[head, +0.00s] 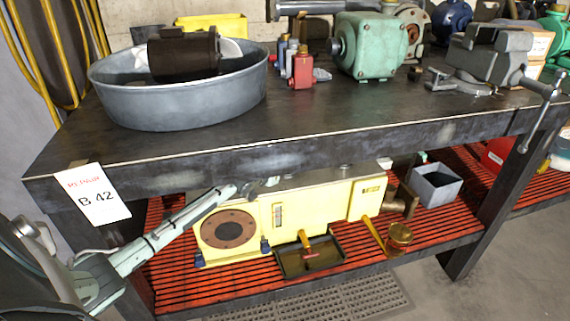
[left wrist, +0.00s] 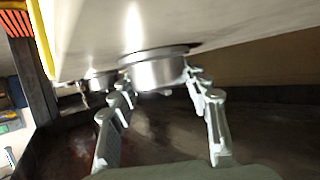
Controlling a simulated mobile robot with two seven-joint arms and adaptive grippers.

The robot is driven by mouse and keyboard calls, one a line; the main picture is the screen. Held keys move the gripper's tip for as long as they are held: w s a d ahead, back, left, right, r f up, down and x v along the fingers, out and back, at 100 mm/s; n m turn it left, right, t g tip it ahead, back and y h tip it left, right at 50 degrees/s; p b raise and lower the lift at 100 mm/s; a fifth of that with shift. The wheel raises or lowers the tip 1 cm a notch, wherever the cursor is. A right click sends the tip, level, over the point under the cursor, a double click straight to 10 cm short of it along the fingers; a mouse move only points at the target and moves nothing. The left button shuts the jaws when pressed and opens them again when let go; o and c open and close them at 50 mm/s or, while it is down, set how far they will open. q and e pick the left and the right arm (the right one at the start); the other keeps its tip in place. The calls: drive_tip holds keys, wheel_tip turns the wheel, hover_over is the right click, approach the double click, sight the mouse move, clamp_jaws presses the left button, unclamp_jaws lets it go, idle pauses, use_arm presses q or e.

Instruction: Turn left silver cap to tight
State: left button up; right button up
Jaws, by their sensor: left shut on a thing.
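The yellow machine housing (head: 292,215) sits on the red slatted lower shelf, with its pale top just under the bench top. A round silver cap (left wrist: 155,74) stands out from the pale housing surface in the left wrist view. My left gripper (left wrist: 160,82) has its fingers on both sides of this cap and is shut on it. In the head view, my left gripper (head: 258,185) is at the left end of the housing's top, partly under the bench edge. A second silver cap (left wrist: 101,82) shows behind the left finger. My right gripper is not in view.
The workbench top (head: 300,118) overhangs the housing closely. A grey tub (head: 180,102), a green gearbox (head: 372,48) and a vise (head: 492,55) stand on it. A black tray (head: 310,262), a brass-coloured can (head: 399,237) and a grey bin (head: 436,186) are on the lower shelf (head: 180,283).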

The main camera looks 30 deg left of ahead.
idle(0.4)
use_arm(q)
drive_tip(key=o, duration=1.2)
drive_tip(key=shift+c, duration=0.2)
drive_tip(key=s+r, duration=0.1)
drive_tip(key=s, duration=1.3)
drive_tip(key=shift+s+d, duration=0.4)
drive_tip(key=shift+d, duration=0.05)
